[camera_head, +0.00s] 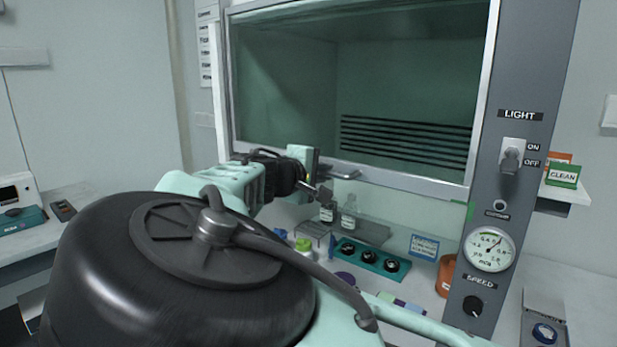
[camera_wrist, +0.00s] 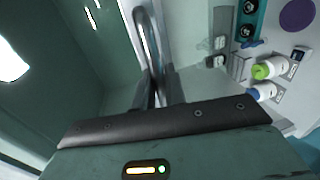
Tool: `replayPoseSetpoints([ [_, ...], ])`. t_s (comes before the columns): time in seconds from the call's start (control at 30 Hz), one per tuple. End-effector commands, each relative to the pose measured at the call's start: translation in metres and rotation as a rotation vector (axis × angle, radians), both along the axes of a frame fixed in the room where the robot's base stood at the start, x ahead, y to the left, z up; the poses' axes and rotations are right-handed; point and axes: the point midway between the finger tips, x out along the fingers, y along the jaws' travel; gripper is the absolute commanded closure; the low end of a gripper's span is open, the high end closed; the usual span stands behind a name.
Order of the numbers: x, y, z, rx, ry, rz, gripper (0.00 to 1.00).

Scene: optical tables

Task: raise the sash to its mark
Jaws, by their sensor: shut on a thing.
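The sash (camera_head: 405,182) is a glass pane in a pale metal frame on the fume hood. Its bottom rail hangs above the work surface, leaving an opening below. A grey bar handle (camera_head: 345,172) sticks out from the rail; it also shows as a loop in the wrist view (camera_wrist: 142,25). My gripper (camera_wrist: 157,92) is shut on the handle at the rail's left part. In the head view my arm partly hides the fingers. A small green mark (camera_head: 470,212) shows on the right post, near the rail's right end and slightly below it.
Inside the hood stand small bottles (camera_head: 348,214), a teal rack (camera_head: 370,260) with dark round items, and an orange container (camera_head: 446,275). The right post (camera_head: 525,110) carries a light switch (camera_head: 511,155), a gauge (camera_head: 489,249) and a speed knob (camera_head: 473,307).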

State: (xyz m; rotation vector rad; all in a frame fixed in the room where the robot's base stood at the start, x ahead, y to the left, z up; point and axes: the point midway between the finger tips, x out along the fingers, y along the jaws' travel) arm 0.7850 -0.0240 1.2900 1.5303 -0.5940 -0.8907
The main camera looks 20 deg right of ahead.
Motion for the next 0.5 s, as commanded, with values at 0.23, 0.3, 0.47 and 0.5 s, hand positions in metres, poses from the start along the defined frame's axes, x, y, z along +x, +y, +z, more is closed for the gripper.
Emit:
replayPoseSetpoints([
  [0.23,0.0006,0.0013,0.0006,0.000,-0.001,0.004,1.00],
  [0.3,0.0005,0.0013,0.0005,0.000,-0.001,0.003,0.83],
  [0.47,0.0004,0.0009,0.0001,0.000,0.000,0.002,0.83],
  [0.5,0.0003,0.0008,0.0000,0.000,0.000,0.002,0.83],
])
